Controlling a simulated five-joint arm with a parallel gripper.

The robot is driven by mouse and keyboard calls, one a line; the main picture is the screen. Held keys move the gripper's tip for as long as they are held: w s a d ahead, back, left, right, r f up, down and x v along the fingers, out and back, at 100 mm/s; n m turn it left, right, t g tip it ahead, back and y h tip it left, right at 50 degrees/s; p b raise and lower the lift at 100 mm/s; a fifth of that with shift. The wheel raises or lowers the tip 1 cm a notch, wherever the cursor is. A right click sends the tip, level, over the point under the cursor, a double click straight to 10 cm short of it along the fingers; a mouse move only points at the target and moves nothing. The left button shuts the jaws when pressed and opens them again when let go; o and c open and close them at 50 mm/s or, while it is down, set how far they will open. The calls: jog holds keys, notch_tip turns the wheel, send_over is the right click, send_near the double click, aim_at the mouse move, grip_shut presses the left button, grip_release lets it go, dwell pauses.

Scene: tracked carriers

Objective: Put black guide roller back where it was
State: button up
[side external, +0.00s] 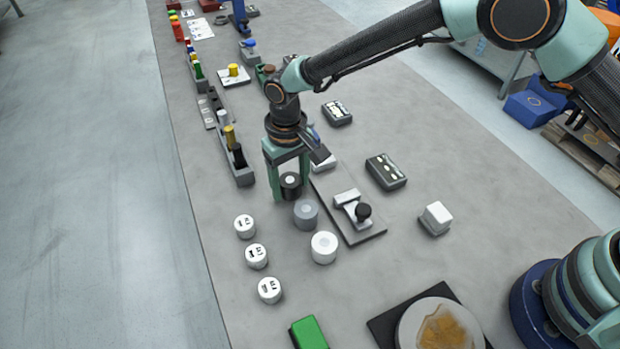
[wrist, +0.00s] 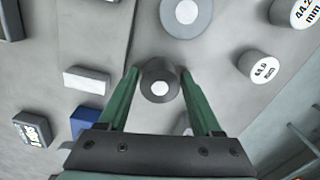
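The black guide roller (side external: 291,192) is a short upright black cylinder with a pale disc on its top. It also shows in the wrist view (wrist: 147,88). My gripper (side external: 289,188) points down over the table, with one green finger on each side of the roller. In the wrist view my gripper (wrist: 160,76) has both fingertips against the roller's sides, so it looks shut on it. I cannot tell whether the roller's underside touches the table. A grey roller (side external: 306,219) stands just in front of it, and a white roller (side external: 324,252) stands beyond that, nearer the camera.
Several white labelled cylinders (side external: 256,257) stand in a row to the left. A grey plate (side external: 366,234) with a black-knobbed fixture lies to the right. A narrow rack (side external: 244,178) with coloured pegs is behind left.

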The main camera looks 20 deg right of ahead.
aim_at(290, 180)
jog(key=shift+r, duration=0.1)
notch_tip(290, 180, up, 12)
jog(key=d+r+t, duration=0.1)
jog(key=d+r, duration=0.7)
jog(key=s+d+r+m+t, duration=0.1)
jog(key=s+d+r+t, duration=0.1)
jog(key=s+d, duration=0.5)
jog(key=s+d+r+m+t, duration=0.1)
jog(key=s+d, duration=0.6)
jog(key=d, duration=0.7)
jog(key=shift+s+d+r+t, duration=0.2)
jog(key=shift+d+r+t, duration=0.05)
jog(key=shift+r+t, duration=0.5)
